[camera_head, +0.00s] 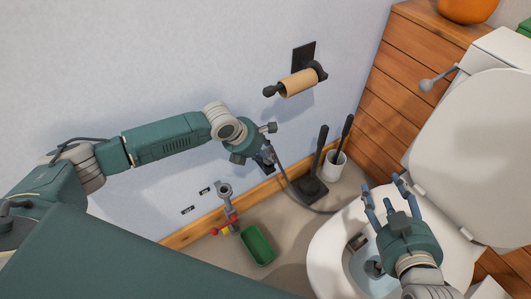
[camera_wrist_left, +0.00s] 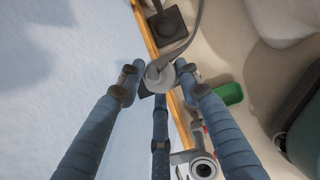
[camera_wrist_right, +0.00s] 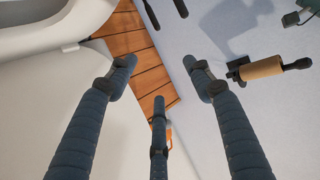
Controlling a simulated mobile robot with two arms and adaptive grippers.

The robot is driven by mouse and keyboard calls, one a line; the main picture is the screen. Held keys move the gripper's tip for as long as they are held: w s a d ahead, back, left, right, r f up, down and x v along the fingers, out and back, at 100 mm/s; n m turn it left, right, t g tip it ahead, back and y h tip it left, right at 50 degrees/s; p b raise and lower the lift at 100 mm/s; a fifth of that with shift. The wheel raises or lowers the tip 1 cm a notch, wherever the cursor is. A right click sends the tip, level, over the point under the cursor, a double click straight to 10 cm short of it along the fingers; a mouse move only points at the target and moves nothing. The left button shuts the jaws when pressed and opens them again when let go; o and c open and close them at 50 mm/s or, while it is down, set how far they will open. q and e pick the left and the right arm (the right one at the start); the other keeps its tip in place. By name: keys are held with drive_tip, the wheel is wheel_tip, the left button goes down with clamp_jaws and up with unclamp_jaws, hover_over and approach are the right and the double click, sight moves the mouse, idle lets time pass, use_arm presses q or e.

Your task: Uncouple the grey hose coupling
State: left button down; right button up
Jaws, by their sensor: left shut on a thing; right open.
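My left gripper (camera_head: 266,160) is shut on the grey hose coupling (camera_wrist_left: 160,77), which sits between its fingers in the left wrist view. The grey hose (camera_head: 283,174) runs from the coupling down toward the toilet. A grey pipe fitting (camera_head: 225,192) with a red and yellow valve (camera_head: 225,227) stands by the wall, below and left of the left gripper. Its open round end (camera_wrist_left: 203,168) shows in the left wrist view, apart from the coupling. My right gripper (camera_head: 384,190) is open and empty above the toilet bowl.
The toilet (camera_head: 325,255) stands at the right with its lid (camera_head: 475,150) up. A green tray (camera_head: 257,245) lies on the floor. A black brush stand (camera_head: 311,188) and a white brush holder (camera_head: 335,167) stand near the wall. A paper roll holder (camera_head: 298,82) juts from the wall.

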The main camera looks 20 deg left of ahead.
drive_tip(key=shift+f, duration=0.1)
drive_tip(key=shift+s+d+f+g+h, duration=0.15)
drive_tip(key=shift+s+d+f+g, duration=0.1)
drive_tip(key=shift+s+f+g, duration=0.25)
drive_tip(key=shift+s+d+f+g+h, duration=0.2)
drive_tip(key=shift+s+f, duration=0.1)
drive_tip(key=shift+f, duration=0.4)
drive_tip(key=shift+w+r, duration=0.1)
drive_tip(key=shift+r, duration=0.1)
use_arm(q)
drive_tip(key=shift+f, duration=0.4)
use_arm(e)
drive_tip(key=shift+w+a+r+t, duration=0.2)
drive_tip(key=shift+w+r+t, duration=0.15)
drive_tip(key=shift+r, duration=0.15)
drive_tip(key=shift+w+a+r+t, duration=0.15)
drive_tip(key=shift+w+r+t, duration=0.1)
drive_tip(key=shift+w+r, duration=0.15)
drive_tip(key=shift+r, duration=0.15)
use_arm(q)
drive_tip(key=shift+f, duration=0.15)
use_arm(e)
drive_tip(key=shift+w+a+r, duration=0.1)
drive_tip(key=shift+r, duration=0.1)
drive_tip(key=shift+r, duration=0.1)
